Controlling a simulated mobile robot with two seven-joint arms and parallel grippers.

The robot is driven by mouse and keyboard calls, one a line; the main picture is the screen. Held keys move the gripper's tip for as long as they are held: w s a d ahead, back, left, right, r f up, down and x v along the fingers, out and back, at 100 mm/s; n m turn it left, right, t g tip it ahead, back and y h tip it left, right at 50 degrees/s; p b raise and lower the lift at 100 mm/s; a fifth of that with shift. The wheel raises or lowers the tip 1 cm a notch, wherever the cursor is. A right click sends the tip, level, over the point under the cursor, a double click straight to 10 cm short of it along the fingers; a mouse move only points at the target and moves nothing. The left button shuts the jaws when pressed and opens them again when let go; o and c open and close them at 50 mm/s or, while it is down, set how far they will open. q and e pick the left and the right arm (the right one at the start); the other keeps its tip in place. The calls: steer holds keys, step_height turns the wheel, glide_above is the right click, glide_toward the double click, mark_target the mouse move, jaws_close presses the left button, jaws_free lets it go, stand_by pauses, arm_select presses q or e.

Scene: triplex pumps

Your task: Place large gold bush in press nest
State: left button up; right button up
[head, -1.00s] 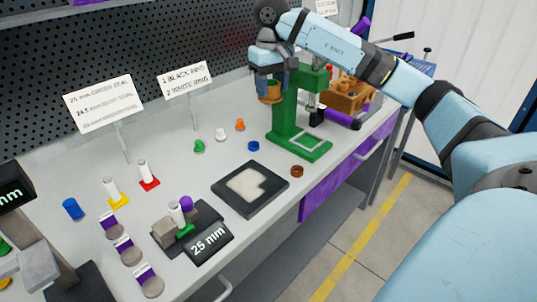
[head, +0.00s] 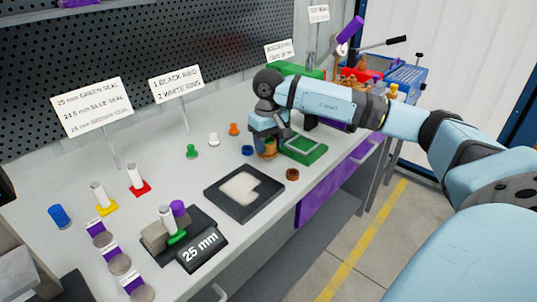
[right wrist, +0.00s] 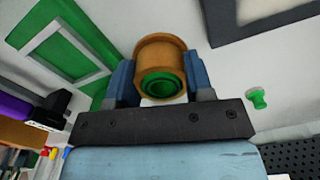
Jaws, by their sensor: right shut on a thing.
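The large gold bush (head: 268,150) is a gold cylinder between the fingers of my right gripper (head: 267,138). In the right wrist view the gripper (right wrist: 160,82) is shut on the gold bush (right wrist: 172,44), and a green ring shows inside its bore. My right gripper points down, low over the table, just left of the green press base (head: 304,150). I cannot tell whether the bush touches the table. My arm hides much of the green press, and I cannot make out its nest. My left gripper is not in view.
A black tray with a pale pad (head: 216,191) is nearer. Small orange, white and green pieces stand behind. Bins (head: 405,78) stand at the far right.

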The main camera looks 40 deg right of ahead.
mark_target(269, 153)
steer(key=shift+f, duration=1.8)
steer(key=shift+f+b, duration=0.15)
steer(key=shift+b, duration=0.25)
steer(key=o, duration=1)
